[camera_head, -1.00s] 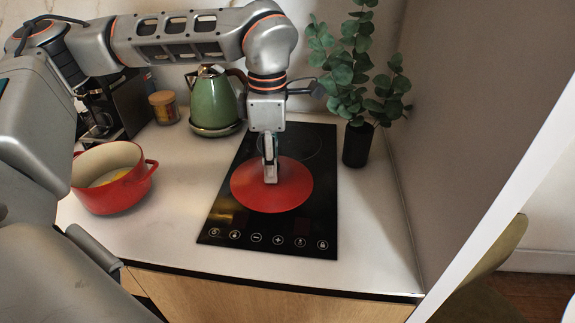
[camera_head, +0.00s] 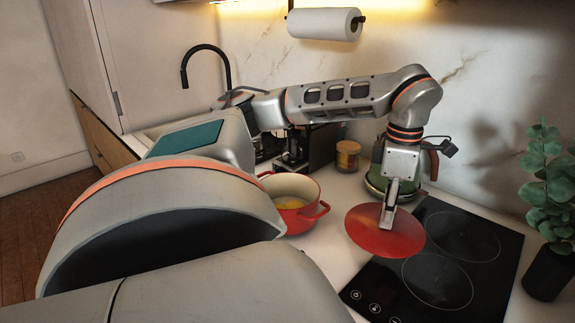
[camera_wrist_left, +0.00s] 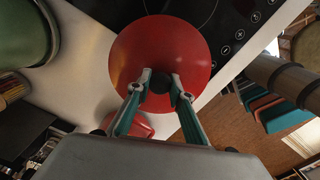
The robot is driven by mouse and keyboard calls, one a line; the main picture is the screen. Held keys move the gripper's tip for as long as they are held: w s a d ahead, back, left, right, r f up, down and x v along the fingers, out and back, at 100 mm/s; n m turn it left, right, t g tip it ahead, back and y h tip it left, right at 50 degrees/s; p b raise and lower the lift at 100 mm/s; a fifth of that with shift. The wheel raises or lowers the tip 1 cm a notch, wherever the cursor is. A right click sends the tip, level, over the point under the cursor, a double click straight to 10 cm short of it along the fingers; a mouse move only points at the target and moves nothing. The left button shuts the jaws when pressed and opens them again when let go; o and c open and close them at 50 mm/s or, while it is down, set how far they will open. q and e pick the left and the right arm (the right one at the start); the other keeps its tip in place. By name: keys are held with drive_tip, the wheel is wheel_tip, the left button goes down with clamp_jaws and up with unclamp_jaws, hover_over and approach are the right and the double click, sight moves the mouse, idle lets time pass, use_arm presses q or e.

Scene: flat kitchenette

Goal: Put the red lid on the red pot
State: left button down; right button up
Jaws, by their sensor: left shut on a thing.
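The red lid (camera_head: 372,232) is a flat disc hanging from my left gripper (camera_head: 388,218), which is shut on its dark knob. In the head view the lid is tilted and raised over the left edge of the hob. The left wrist view shows the lid (camera_wrist_left: 150,45) just beyond the two fingers (camera_wrist_left: 160,84). The red pot (camera_head: 302,218), cream inside with something yellow in it, stands open on the counter left of the lid. My arm hides part of its left side. In the left wrist view a small part of the pot (camera_wrist_left: 138,124) shows below the lid. My right gripper is not in view.
The black hob (camera_head: 470,270) lies right of the lid. A green kettle (camera_head: 377,180) stands behind the gripper, partly hidden. A jar (camera_head: 347,156) and a dark coffee machine (camera_head: 310,146) stand behind the pot. A plant (camera_head: 549,190) is at the far right.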

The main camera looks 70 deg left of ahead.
use_arm(q)
drive_tip(key=s+a+r+n+p, duration=0.2)
drive_tip(key=s+a+r, duration=0.5)
drive_tip(key=a+r, duration=0.35)
drive_tip(key=s+a+r+n+p, duration=0.2)
drive_tip(key=s+a+r, duration=0.5)
drive_tip(key=a+r, duration=0.4)
wheel_tip(320, 180, down, 21)
drive_tip(key=b, duration=0.6)
drive_tip(key=shift+a+r, duration=0.2)
drive_tip(key=shift+a, duration=0.2)
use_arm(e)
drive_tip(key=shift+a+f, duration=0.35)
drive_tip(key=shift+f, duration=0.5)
